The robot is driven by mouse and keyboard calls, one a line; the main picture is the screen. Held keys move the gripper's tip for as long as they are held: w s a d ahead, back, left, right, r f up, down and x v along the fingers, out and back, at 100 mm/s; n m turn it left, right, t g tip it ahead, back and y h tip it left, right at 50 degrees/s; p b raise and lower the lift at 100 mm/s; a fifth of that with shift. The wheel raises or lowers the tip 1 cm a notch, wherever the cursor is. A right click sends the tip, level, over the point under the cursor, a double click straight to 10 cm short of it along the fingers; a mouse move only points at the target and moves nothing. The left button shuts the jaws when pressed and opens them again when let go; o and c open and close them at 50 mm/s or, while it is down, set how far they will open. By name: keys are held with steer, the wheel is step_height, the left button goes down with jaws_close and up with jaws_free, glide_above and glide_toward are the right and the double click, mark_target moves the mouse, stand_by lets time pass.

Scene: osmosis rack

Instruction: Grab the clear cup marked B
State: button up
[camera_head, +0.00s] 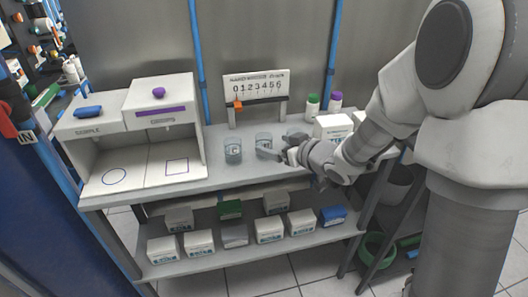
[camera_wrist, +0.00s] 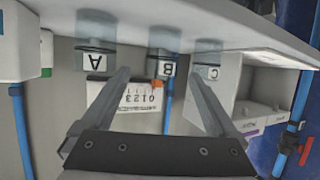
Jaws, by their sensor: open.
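The clear cup marked B (camera_wrist: 166,66) hangs inverted in the wrist view, where the shelf appears at the top, and lies between and beyond my fingertips. In the head view the middle cup (camera_head: 263,139) stands upright on the top shelf, its lower part partly covered by my gripper (camera_head: 270,154). My gripper (camera_wrist: 160,78) is open and empty, its two fingers apart and pointing towards the cup. I cannot tell the exact gap between fingertips and cup.
Cup C (camera_head: 233,152) stands left of B in the head view, and cup A (camera_wrist: 95,58) is on B's other side. A number board (camera_head: 257,90) with an orange marker stands behind. A white sample booth (camera_head: 185,140) is at left; bottles (camera_head: 313,106) and white boxes stand at right.

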mark_target(269, 143)
steer(key=b+x, duration=0.1)
steer(key=x, duration=0.3)
steer(key=shift+w+a+f+b, duration=0.15)
steer(key=shift+a+f+b, duration=0.1)
steer(key=shift+a+b, duration=0.1)
steer(key=shift+w+a+f, duration=0.1)
steer(key=shift+w+a, duration=0.15)
steer(key=shift+w, duration=0.15)
steer(key=c, duration=1.4)
